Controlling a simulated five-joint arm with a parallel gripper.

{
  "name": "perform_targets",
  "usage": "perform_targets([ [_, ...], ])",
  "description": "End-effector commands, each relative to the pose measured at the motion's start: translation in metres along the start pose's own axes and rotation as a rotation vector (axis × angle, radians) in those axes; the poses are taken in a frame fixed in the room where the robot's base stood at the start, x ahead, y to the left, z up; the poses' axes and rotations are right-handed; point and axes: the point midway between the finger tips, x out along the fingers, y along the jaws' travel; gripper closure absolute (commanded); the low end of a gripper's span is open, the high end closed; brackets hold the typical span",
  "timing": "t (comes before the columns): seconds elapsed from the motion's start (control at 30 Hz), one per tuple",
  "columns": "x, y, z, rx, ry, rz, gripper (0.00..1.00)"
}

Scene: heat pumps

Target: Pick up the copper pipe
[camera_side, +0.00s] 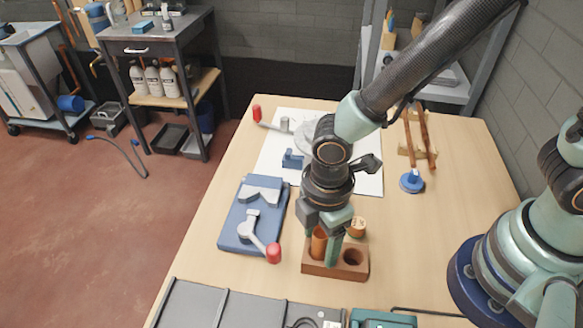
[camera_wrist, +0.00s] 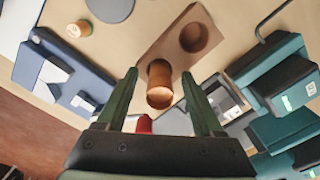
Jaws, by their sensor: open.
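A short copper pipe (camera_side: 318,243) stands upright in one hole of a brown wooden block (camera_side: 330,271); the block's other hole is empty. In the wrist view the pipe (camera_wrist: 160,84) shows between my two fingers, and the block (camera_wrist: 166,36) lies beyond it. My gripper (camera_side: 325,246) points down over the block with its green fingers spread. One finger is in front of the pipe's right side in the side view; the other is largely hidden. In the wrist view my gripper (camera_wrist: 159,75) is open, with one finger on each side of the pipe.
A blue clamp fixture (camera_side: 233,229) with a red-knobbed lever is left of the block. A small round copper-coloured piece (camera_side: 357,227) stands just behind it. Longer copper pipes (camera_side: 425,134) rest on a wooden rack at the back right. Grey and teal equipment (camera_side: 383,319) is at the front.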

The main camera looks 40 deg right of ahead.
Motion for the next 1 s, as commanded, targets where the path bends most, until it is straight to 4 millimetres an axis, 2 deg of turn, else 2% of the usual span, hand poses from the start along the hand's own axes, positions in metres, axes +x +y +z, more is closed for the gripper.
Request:
perform_targets([
  [0.07, 0.0, 0.0, 0.0, 0.0, 0.0, 0.0, 0.31],
  [0.2, 0.0, 0.0, 0.0, 0.0, 0.0, 0.0, 0.85],
  [0.23, 0.0, 0.0, 0.0, 0.0, 0.0, 0.0, 0.96],
  [0.27, 0.0, 0.0, 0.0, 0.0, 0.0, 0.0, 1.0],
  [0.67, -0.004, 0.001, -0.001, 0.0, 0.002, 0.002, 1.0],
  [0.87, -0.02, 0.001, -0.001, 0.0, 0.004, 0.003, 1.0],
  [1.0, -0.042, 0.001, -0.001, 0.0, 0.005, 0.004, 1.0],
])
